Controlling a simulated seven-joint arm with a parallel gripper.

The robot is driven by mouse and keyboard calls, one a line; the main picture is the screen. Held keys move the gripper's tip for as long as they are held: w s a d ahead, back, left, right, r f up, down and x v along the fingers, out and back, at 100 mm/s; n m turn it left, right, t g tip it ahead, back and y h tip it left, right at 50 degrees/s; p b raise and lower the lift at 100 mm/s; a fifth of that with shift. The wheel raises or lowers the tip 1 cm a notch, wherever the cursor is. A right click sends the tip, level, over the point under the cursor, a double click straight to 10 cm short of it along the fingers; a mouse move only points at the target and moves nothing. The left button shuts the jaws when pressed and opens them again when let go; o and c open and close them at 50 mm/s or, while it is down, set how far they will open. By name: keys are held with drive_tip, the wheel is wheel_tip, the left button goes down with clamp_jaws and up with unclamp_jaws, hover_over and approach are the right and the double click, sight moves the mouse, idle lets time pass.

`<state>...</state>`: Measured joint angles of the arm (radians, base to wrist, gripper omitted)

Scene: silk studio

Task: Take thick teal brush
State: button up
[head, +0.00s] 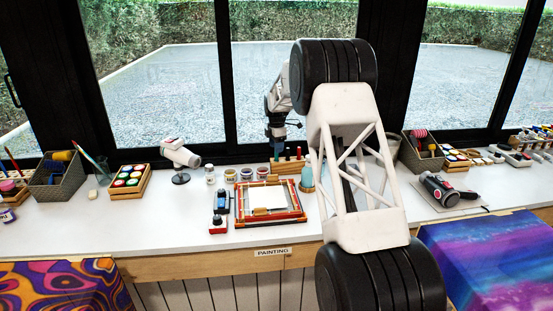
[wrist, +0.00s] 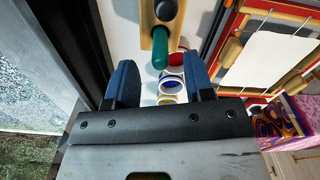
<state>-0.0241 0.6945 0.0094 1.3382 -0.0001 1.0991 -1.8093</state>
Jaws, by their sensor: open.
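A thick teal brush handle (wrist: 160,47) stands out from a wooden holder (wrist: 148,42) in the wrist view. My gripper (wrist: 160,68) is open, with its two blue fingers spread on either side of the line to the brush. The teal handle lies just beyond the fingertips, roughly centred between them, and nothing is held. In the head view my gripper (head: 277,140) points down over the wooden holder (head: 285,168) by the window; which handle there is the teal one is hard to tell.
Paint jars (head: 246,174) stand left of the holder. The window frame is close behind. Bare white counter (head: 150,220) lies to the left.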

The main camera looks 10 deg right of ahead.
sight(277, 158)
drive_tip(key=shift+f, duration=2.2)
drive_tip(key=c, duration=0.8)
